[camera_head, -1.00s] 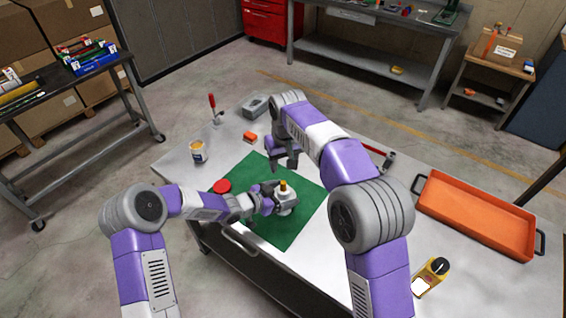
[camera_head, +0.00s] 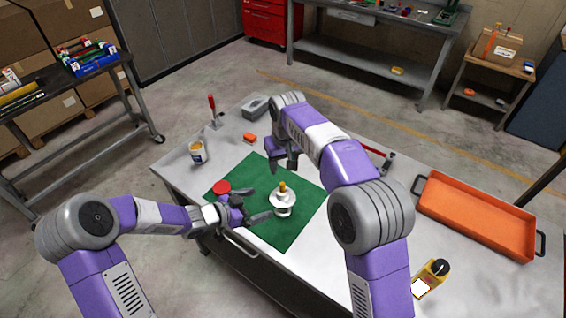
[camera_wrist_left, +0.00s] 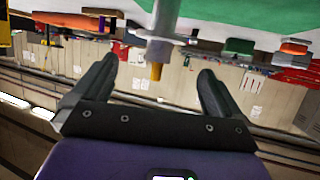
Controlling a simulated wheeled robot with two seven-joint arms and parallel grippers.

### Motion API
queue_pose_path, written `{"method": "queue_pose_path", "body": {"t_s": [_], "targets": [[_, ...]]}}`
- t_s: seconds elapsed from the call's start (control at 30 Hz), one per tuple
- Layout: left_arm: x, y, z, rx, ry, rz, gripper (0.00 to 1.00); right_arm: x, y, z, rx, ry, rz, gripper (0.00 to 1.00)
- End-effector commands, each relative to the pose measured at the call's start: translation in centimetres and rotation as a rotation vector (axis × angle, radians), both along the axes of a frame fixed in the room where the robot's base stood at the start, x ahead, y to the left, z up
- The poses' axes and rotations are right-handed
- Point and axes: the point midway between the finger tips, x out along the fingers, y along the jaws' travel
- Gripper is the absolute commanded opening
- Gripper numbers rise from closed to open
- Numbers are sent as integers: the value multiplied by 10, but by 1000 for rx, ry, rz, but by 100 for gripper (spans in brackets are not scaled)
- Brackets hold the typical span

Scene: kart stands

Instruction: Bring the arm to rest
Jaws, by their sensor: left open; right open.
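My left gripper (camera_head: 261,203) is open and empty over the green mat (camera_head: 299,228), to the left of a white part with an orange-brown top (camera_head: 282,199). The white part stands upright on the mat, with a gap between it and the left fingers in the head view. In the left wrist view, which is upside down, both fingers of my left gripper (camera_wrist_left: 157,68) are spread, and the part's orange-brown tip (camera_wrist_left: 156,72) shows between them. My right gripper (camera_head: 281,168) is open above the mat's far edge, empty as far as I can see.
A red disc (camera_head: 221,187) lies at the mat's left edge, close to the left gripper. A can (camera_head: 198,154), an orange block (camera_head: 249,138) and a grey box (camera_head: 256,106) stand on the workbench (camera_head: 180,170). An orange tray (camera_head: 478,215) and a yellow tool (camera_head: 432,274) are on the right.

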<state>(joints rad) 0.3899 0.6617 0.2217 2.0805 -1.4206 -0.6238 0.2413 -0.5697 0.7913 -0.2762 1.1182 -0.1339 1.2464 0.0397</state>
Motion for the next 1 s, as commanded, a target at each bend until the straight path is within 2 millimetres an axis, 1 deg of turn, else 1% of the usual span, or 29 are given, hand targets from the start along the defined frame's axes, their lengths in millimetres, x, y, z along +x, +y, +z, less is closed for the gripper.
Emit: {"method": "queue_pose_path", "body": {"t_s": [0.1, 0.23, 0.33, 0.47, 0.5, 0.6, 1.0], "targets": [[-4, 5, 3, 0, 0, -1, 100, 0, 0, 0, 0, 0, 0, 50], [-5, 6, 3, 0, 2, -1, 100, 0, 0, 0, 0, 0, 0, 50], [-5, 6, 8, 0, 2, -1, 100, 0, 0, 5, 0, 0, 0, 50], [-5, 6, 31, 0, 2, -1, 100, 0, 0, 28, 0, 0, 0, 50], [-5, 6, 40, 0, 0, -1, 100, 0, 0, 37, 0, 0, 0, 50], [-5, 6, 59, 0, 0, -1, 100, 0, 0, 56, 0, 0, 0, 50], [-5, 6, 104, 0, 2, -1, 100, 0, 0, 101, 0, 0, 0, 50]]}}
